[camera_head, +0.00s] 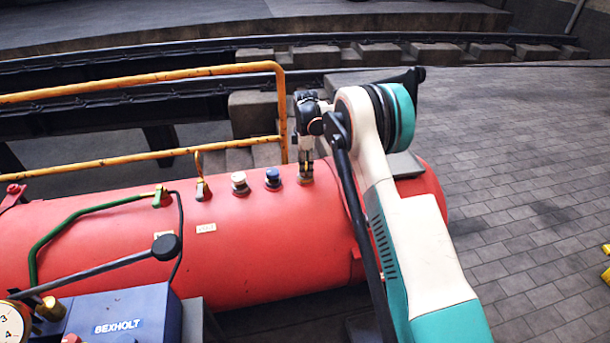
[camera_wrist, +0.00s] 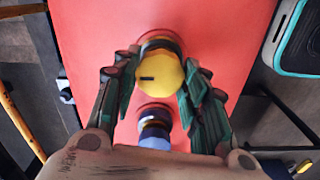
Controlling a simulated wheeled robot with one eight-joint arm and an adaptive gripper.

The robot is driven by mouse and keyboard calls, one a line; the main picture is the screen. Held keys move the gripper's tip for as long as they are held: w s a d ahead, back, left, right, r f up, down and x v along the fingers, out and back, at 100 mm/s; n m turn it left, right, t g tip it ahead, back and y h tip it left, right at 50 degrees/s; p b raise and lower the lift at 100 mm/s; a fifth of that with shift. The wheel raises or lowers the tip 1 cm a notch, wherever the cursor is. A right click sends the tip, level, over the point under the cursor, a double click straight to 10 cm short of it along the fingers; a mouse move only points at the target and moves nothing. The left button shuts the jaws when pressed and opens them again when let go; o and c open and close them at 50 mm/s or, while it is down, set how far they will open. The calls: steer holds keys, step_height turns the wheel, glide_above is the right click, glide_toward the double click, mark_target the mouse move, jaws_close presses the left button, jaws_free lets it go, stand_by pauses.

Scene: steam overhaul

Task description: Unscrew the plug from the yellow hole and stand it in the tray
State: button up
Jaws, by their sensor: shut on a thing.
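The plug with a yellow cap (camera_wrist: 160,72) stands on top of the red boiler (camera_head: 240,240), seen from above in the wrist view. My gripper (camera_wrist: 158,84) has a finger on each side of it and is shut on it. In the head view my gripper (camera_head: 306,168) points straight down at the right end of a row of fittings and mostly hides this plug. The plug appears upright at its seat. Its thread and the hole are hidden. I cannot make out a tray for certain in either view.
A blue-capped plug (camera_head: 272,178) stands close to the left of my gripper, and a white-capped plug (camera_head: 240,183) beyond it. A yellow handrail (camera_head: 140,82) runs behind the boiler. A blue box (camera_head: 125,315) with a lever (camera_head: 110,266) stands in front. Paved floor lies at right.

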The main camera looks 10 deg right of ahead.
steer(key=shift+r+p, duration=0.55)
steer(key=shift+r, duration=0.65)
steer(key=shift+r+p, duration=0.95)
steer(key=shift+r, duration=1.05)
